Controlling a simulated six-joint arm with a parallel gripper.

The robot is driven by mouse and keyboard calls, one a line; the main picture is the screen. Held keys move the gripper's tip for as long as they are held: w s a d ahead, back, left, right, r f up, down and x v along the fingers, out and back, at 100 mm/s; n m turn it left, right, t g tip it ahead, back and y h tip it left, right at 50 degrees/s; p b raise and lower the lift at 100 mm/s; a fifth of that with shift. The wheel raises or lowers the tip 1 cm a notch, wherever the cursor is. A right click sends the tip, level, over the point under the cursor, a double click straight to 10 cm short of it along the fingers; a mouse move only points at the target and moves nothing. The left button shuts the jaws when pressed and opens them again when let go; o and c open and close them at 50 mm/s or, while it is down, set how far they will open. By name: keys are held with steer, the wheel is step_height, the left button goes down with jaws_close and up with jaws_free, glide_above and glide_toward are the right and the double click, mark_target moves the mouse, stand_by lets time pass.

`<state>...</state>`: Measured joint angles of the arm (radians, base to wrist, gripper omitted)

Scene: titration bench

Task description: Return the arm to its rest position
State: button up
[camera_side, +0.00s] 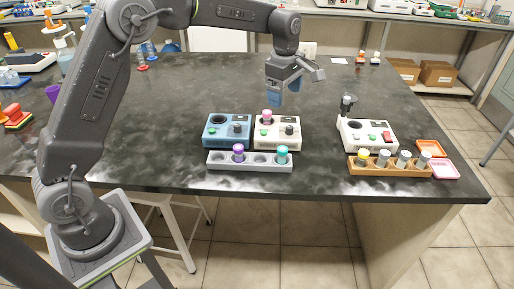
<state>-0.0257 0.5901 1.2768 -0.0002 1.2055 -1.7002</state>
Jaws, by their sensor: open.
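My gripper (285,91) is open, with blue pads on its fingers. It hangs above the bench (180,100), behind and a little above the white device (278,134) with a pink-topped vial (267,116) on it. Nothing shows between its fingers. My arm reaches up from the lower left and across the top of the picture to the gripper.
A blue device (227,133) stands left of the white one. A grey rack (265,163) in front holds purple-capped and teal-capped vials. At right are another white device (368,137), a wooden rack (395,170) with several vials, and two small trays (445,169). Bench centre-left is clear.

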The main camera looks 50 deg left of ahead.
steer(key=s+r+m+t, duration=0.1)
steer(key=s+r+m, duration=0.4)
steer(key=s, duration=0.3)
steer(key=s+r+m+t, duration=0.1)
steer(key=s+r+m, duration=0.35)
steer(key=s, duration=0.25)
steer(key=s+d+f+m+t, duration=0.1)
steer(key=s+f+m+t, duration=0.1)
steer(key=s+m, duration=0.8)
steer(key=s+f, duration=0.1)
steer(key=s, duration=0.6)
steer(key=shift+s+d+f+t, duration=0.2)
steer(key=shift+s+f+t, duration=0.1)
steer(key=shift+t, duration=0.1)
